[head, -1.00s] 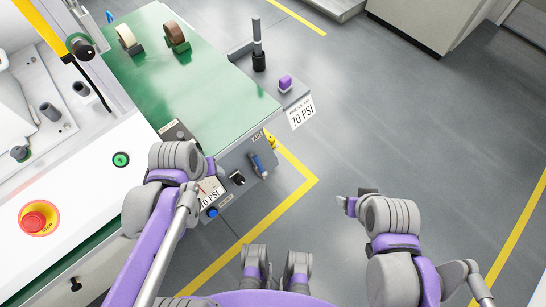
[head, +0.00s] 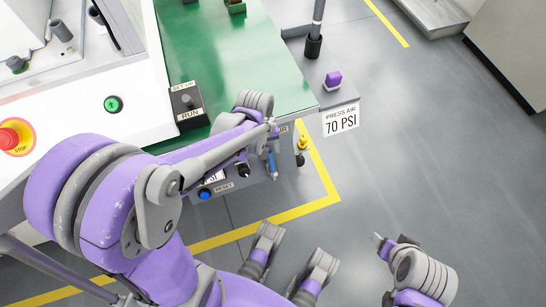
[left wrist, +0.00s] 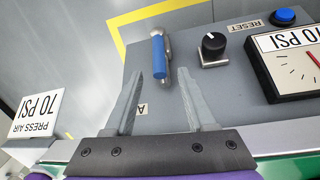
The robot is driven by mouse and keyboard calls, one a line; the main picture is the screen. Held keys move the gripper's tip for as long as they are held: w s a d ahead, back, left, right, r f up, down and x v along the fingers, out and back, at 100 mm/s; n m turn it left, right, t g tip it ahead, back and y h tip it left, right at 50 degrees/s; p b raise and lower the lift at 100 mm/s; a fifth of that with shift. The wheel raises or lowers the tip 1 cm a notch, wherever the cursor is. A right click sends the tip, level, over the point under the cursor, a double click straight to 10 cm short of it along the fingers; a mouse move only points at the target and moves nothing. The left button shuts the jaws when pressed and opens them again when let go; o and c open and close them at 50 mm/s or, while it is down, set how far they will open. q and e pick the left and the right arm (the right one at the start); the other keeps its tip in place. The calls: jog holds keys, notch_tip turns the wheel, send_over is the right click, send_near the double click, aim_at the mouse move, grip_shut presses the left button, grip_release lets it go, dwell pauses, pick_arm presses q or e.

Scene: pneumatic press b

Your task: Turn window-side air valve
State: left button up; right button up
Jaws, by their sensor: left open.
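A blue-handled air valve (head: 273,165) is on the grey front panel under the green-topped bench, by a partly covered label. In the left wrist view the blue handle (left wrist: 159,60) stands upright in the picture, just beyond my open left gripper (left wrist: 160,74), roughly between the fingertips and not clasped. In the head view my left gripper (head: 272,128) is over the panel edge, just above the valve.
A black knob (left wrist: 212,45), a blue reset button (left wrist: 284,17) and a pressure gauge (left wrist: 298,60) sit beside the valve. A yellow fitting (head: 302,143) is at the panel corner.

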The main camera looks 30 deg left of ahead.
aim_at(270, 158)
pick_arm(q)
jog(key=f, duration=0.2)
jog(key=f+b, duration=0.1)
jog(key=f, duration=0.1)
jog(key=f+b, duration=0.1)
jog(key=f, duration=0.2)
jog(key=shift+w+d+f, duration=0.1)
jog(key=shift+w+d, duration=0.2)
grip_shut()
dwell(1.0)
